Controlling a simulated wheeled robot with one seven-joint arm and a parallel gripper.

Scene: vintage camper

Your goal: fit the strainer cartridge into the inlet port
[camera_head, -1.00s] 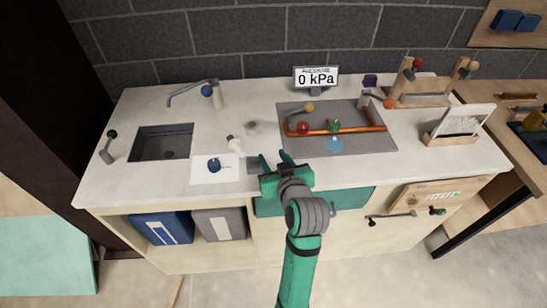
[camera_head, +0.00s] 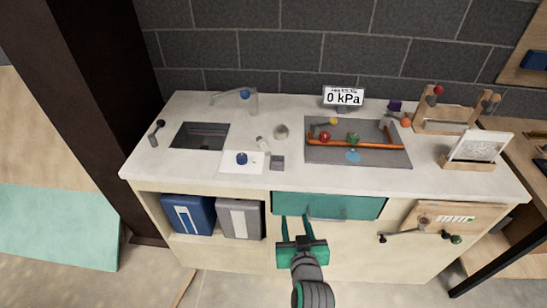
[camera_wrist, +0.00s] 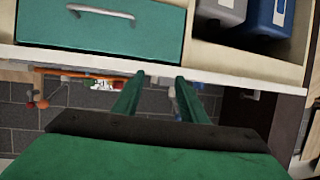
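My gripper (camera_head: 294,217) is in front of the green drawer, below the counter's front edge. Its two fingers are apart with nothing between them, as the wrist view (camera_wrist: 160,78) also shows. On the counter a small pale, whitish piece (camera_head: 262,143) lies beside a round grey cup-like piece (camera_head: 281,131); I cannot tell whether either is the strainer cartridge. An orange pipe run (camera_head: 370,144) with red and green knobs crosses a grey panel (camera_head: 318,156). I cannot make out the inlet port.
The closed green drawer (camera_head: 290,204) has a bar handle (camera_head: 328,219). Blue (camera_head: 187,217) and grey (camera_head: 240,219) bins sit on the open shelf. A sink (camera_head: 199,136) is at left. A gauge sign (camera_head: 343,96) reads 0 kPa. A framed card (camera_head: 481,147) stands at right.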

